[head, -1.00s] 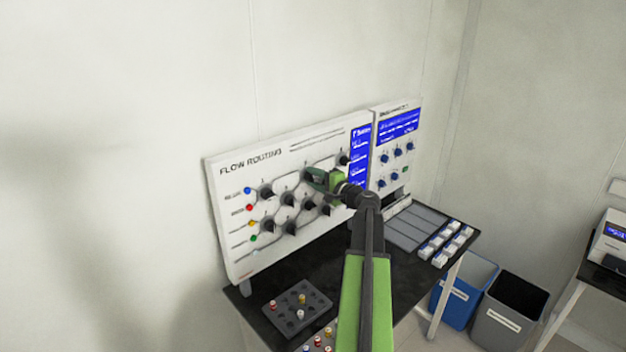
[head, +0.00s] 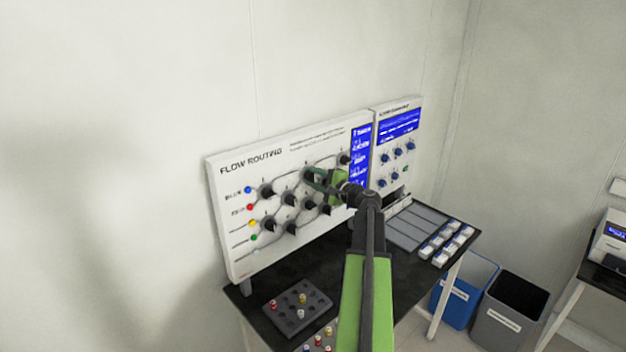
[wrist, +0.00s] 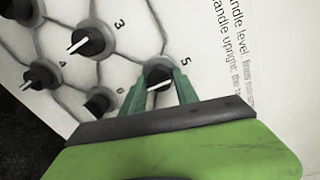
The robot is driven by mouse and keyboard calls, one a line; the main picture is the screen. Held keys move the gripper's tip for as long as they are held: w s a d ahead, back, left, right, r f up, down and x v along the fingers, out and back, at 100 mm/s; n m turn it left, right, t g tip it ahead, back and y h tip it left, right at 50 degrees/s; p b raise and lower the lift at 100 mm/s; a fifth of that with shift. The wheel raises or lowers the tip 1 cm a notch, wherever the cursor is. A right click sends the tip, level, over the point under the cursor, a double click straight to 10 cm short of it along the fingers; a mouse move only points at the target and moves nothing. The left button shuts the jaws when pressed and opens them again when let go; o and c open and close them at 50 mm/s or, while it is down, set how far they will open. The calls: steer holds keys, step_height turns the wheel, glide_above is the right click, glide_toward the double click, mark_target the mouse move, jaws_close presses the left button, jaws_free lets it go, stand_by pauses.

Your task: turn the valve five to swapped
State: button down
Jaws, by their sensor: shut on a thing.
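Valve five (wrist: 159,75) is a dark round knob with a pale handle bar, beside the printed "5" in the wrist view. My gripper (wrist: 160,88) has its two green fingers on either side of the knob, shut on it. The pale bar lies slightly tilted between the fingers. In the head view, my gripper (head: 315,180) reaches the upper right part of the white FLOW ROUTING panel (head: 222,185). There the fingers partly cover the valve.
Valve three (wrist: 90,42), valve four (wrist: 42,75) and valve six (wrist: 100,103) sit close by on grey lines. A blue screen (head: 360,155) and a second panel (head: 412,125) stand to the right. A grey rack (head: 285,312) lies on the black table below.

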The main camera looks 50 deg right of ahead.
steer(key=c, duration=1.2)
jaws_free()
steer(key=shift+r, duration=0.2)
steer(key=shift+o, duration=1)
steer(key=shift+w+f, duration=0.1)
steer(key=shift+f, duration=0.05)
steer(key=shift+s, duration=0.3)
steer(key=s+a+r+p, duration=0.1)
steer(key=s, duration=1.5)
steer(key=shift+s, duration=0.4)
steer(key=shift+a, duration=0.1)
